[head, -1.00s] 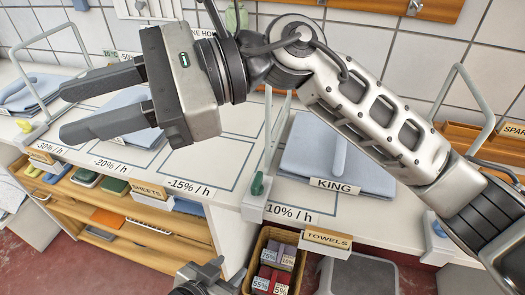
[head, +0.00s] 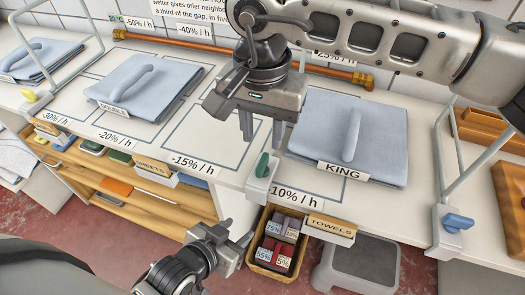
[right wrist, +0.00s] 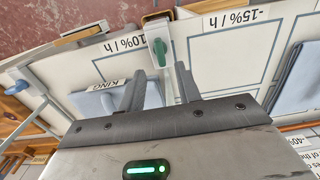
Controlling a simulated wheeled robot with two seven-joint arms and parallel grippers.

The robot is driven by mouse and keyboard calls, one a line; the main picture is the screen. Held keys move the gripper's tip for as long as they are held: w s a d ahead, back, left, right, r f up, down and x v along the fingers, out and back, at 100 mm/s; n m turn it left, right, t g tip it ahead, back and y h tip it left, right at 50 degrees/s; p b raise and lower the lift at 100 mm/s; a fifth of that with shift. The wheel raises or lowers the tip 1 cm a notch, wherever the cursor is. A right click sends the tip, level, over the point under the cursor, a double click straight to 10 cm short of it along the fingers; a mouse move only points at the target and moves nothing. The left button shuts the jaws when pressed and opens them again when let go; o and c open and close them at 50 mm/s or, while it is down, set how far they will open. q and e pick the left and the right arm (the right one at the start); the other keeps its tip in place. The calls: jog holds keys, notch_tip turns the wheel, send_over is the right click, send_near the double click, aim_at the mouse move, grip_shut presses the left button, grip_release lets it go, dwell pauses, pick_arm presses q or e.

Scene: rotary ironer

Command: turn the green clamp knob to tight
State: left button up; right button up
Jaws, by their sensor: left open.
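The green clamp knob (head: 262,165) stands upright on its white clamp block (head: 257,190) at the front edge of the table, between the -15% and -10% labels. In the right wrist view the green knob (right wrist: 160,47) shows beyond the fingertips, in line with the gap between them. My right gripper (head: 262,138) is open and empty, pointing down above and behind the knob, apart from it. It also shows in the right wrist view (right wrist: 160,82). My left gripper (head: 239,232) is open and empty, low in front of the table, left of the towel basket.
Folded blue cloth labelled KING (head: 350,140) lies right of the knob; another folded cloth (head: 135,95) lies left. A yellow knob (head: 30,96) and a blue knob (head: 457,221) sit on other clamps. A basket of small boxes (head: 277,245) stands below the edge.

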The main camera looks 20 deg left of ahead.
aim_at(262, 161)
notch_tip(262, 161, down, 7)
jog(key=shift+r+p, duration=0.1)
jog(key=shift+p, duration=0.4)
grip_shut()
